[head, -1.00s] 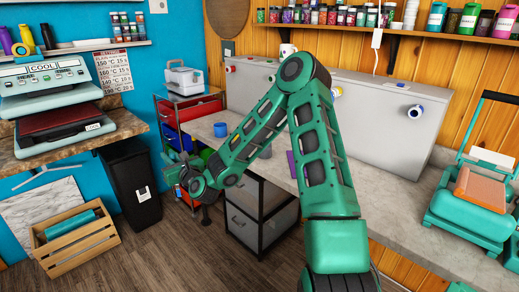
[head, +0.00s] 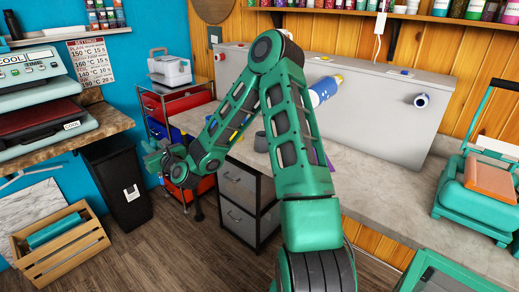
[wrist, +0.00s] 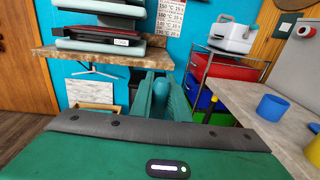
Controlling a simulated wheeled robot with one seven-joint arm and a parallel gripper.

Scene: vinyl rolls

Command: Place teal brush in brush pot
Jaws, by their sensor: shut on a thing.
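My gripper (head: 158,160) is at the left of the head view, beyond the counter's near-left end and in front of the red drawer cart. In the wrist view its fingers close on a rounded teal piece (wrist: 160,94), which appears to be the teal brush; most of it is hidden. A blue cup (wrist: 272,107), likely the brush pot, stands upright on the counter to the right of my gripper, apart from it. In the head view my arm largely covers the cup's area.
A drawer cart (head: 180,103) and a black bin (head: 122,185) stand left. A wooden crate (head: 62,245) is on the floor. A teal press (head: 480,190) sits far right.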

